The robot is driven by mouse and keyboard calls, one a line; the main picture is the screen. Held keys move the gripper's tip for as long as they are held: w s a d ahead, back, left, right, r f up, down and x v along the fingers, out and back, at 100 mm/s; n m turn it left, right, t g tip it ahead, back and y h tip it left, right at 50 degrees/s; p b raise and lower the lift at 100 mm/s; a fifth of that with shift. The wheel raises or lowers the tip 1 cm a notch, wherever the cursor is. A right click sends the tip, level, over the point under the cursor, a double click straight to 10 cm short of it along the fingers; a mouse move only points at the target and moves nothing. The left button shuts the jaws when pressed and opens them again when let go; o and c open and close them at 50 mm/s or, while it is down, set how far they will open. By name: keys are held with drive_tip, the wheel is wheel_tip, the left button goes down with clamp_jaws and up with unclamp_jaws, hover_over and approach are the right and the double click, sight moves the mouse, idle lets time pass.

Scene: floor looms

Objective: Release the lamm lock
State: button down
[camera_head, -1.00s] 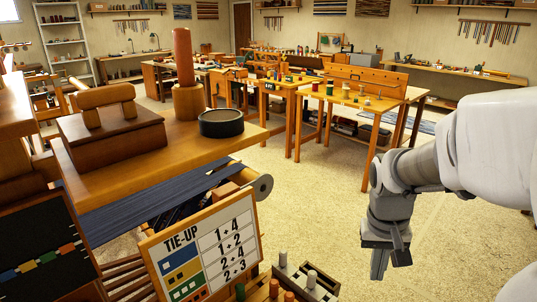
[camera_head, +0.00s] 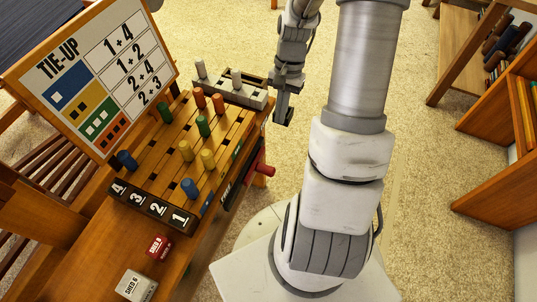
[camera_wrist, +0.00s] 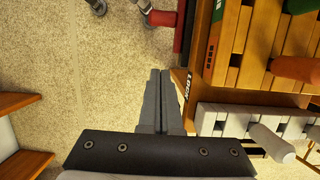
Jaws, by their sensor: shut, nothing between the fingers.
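A red handle (camera_head: 262,169) on a dark bar sticks out from the right side of the wooden peg board (camera_head: 222,138). It looks like the lamm lock, though its label is too small to read in the head view. In the wrist view a red bar (camera_wrist: 162,18) shows at the top, beyond my fingertips, near the peg board's edge. My gripper (camera_head: 284,118) is shut and empty, beside the board's far right corner and apart from the red handle. In the wrist view my gripper (camera_wrist: 160,74) points towards the red bar, next to a small dark label.
The tie-up card (camera_head: 95,70) stands behind the board. Coloured pegs fill several holes, and a grey rack (camera_head: 232,92) with pale pegs sits at the far end. A red block (camera_head: 159,247) and a grey block (camera_head: 136,286) lie in front. Open carpet lies right of the board.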

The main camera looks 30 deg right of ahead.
sight(264, 169)
drive_tip(key=shift+f, duration=0.1)
drive_tip(key=s+a+f+b, duration=0.4)
drive_tip(key=a+f+b, duration=0.1)
drive_tip(key=f, duration=0.5)
drive_tip(key=shift+f+b, duration=0.2)
drive_tip(key=shift+b, duration=0.1)
drive_tip(key=shift+s+a, duration=0.1)
drive_tip(key=shift+a, duration=0.1)
